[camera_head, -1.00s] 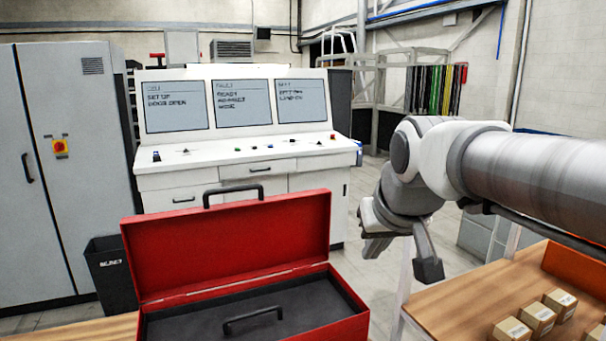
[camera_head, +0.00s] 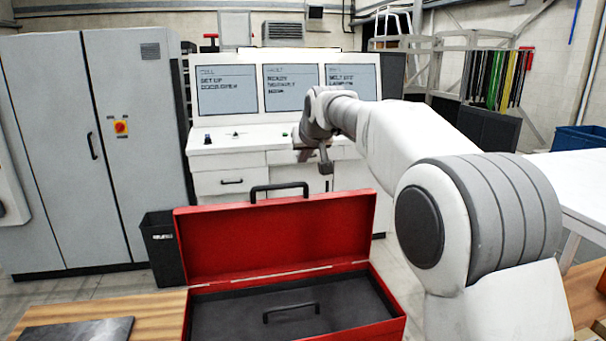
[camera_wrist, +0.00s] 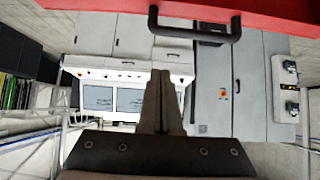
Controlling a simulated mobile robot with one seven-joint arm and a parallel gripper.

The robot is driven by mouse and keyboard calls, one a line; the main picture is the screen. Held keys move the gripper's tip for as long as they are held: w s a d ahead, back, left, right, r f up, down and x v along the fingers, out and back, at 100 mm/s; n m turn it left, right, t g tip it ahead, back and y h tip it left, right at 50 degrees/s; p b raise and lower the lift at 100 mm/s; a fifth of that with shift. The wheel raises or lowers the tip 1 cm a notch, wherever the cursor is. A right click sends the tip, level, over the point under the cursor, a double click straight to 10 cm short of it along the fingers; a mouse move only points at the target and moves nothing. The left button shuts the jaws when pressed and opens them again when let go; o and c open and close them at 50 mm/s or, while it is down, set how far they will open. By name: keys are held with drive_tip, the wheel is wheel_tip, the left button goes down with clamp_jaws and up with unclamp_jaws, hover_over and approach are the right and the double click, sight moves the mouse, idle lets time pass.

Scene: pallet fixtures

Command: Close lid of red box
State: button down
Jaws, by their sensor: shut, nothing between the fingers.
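The red box (camera_head: 395,328) stands on a wooden table with its lid (camera_head: 285,240) open and tilted back. The lid's black handle (camera_head: 280,188) is on its top edge. A grey tray with a black handle (camera_head: 291,310) sits inside the box. My gripper (camera_head: 313,160) is above the lid's top edge, right of the handle, and appears to be behind the lid. In the wrist view my gripper (camera_wrist: 163,85) has its fingers together and empty. The red lid (camera_wrist: 265,6) and its handle (camera_wrist: 195,32) cross the top of that view, apart from the fingers.
A white control console (camera_head: 230,150) with screens stands behind the box. A grey cabinet (camera_head: 100,150) and a dark bin (camera_head: 163,248) are at the left. A dark plate (camera_head: 75,330) lies on the table left of the box. A white table (camera_head: 575,185) is at the right.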

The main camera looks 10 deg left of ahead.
sight(299, 183)
drive_tip(key=a+p+x, duration=0.1)
drive_tip(key=p+x, duration=0.3)
drive_tip(key=x, duration=0.7)
drive_tip(key=shift+s+d, duration=0.55)
drive_tip(key=shift+s, duration=0.4)
drive_tip(key=shift+s+d, duration=0.55)
drive_tip(key=shift+s, duration=0.4)
drive_tip(key=shift+f, duration=0.1)
drive_tip(key=shift+s+d+f+b, duration=0.1)
drive_tip(key=shift+s+f+b, duration=0.05)
drive_tip(key=shift+b, duration=0.75)
